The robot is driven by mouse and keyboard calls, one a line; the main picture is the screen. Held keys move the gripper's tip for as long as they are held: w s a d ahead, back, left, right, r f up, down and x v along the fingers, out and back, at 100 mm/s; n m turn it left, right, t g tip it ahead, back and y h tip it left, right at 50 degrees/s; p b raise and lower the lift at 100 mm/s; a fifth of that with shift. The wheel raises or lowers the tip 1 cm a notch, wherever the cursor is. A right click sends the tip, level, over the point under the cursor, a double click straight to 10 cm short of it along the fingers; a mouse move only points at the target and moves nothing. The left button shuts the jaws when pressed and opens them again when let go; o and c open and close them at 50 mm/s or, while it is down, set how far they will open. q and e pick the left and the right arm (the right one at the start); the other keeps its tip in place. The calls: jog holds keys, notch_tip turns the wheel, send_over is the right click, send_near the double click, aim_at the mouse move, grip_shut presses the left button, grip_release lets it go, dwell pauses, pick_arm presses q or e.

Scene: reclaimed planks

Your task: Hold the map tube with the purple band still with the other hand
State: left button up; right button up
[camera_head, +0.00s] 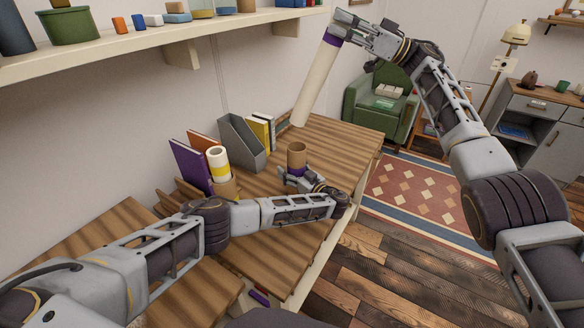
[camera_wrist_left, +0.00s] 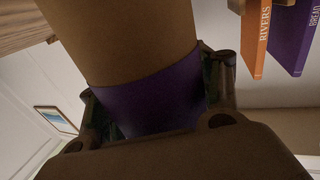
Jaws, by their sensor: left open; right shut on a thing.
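A brown map tube (camera_head: 297,152) with a purple band stands upright on the wooden desk. My left gripper (camera_head: 299,177) is low at the tube, around its purple band. In the left wrist view the purple band (camera_wrist_left: 150,100) lies between the open fingers; I cannot tell whether they touch it. My right gripper (camera_head: 346,30) is shut on a long cream roll (camera_head: 315,85) near its purple upper end. The roll hangs tilted in the air, its lower end above the desk's far part, behind and apart from the brown tube.
A grey file holder (camera_head: 241,143) with books stands behind the tube. A white roll with a yellow band (camera_head: 218,160) stands beside a purple book (camera_head: 188,163) at left. A wall shelf (camera_head: 150,52) runs above the desk. A green armchair (camera_head: 380,103) stands beyond it.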

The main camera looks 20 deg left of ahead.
pick_arm(q)
jog(key=c, duration=0.8)
jog(key=shift+c, duration=0.6)
pick_arm(e)
jog(key=a+f+t, duration=0.1)
jog(key=a+f+m, duration=0.1)
jog(key=a, duration=0.1)
jog(key=a+f+t+h, duration=0.1)
jog(key=a, duration=0.1)
jog(key=shift+s+f+t, duration=0.1)
jog(key=shift+s+t, duration=0.15)
jog(key=shift+t, duration=0.05)
jog(key=shift+a+f+m+t+h, duration=0.3)
jog(key=shift+a+m+t, duration=0.15)
jog(key=shift+a+t, duration=0.2)
jog(key=shift+a+f+m+t+h, duration=0.2)
jog(key=shift+a+f+m+t, duration=0.1)
jog(key=shift+a+m+t, duration=0.3)
jog(key=shift+s+a+r+m+t+h, duration=0.25)
jog(key=shift+a+r+m+t+h, duration=0.25)
jog(key=shift+t, duration=0.4)
jog(key=shift+s+a+r+m+t+h, duration=0.15)
jog(key=shift+s+r+m+t+h, duration=0.1)
jog(key=shift+m+t+h, duration=0.5)
jog(key=shift+s+a+r+m+t+h, duration=0.25)
jog(key=shift+a+r+m+t+h, duration=0.15)
jog(key=shift+t, duration=0.6)
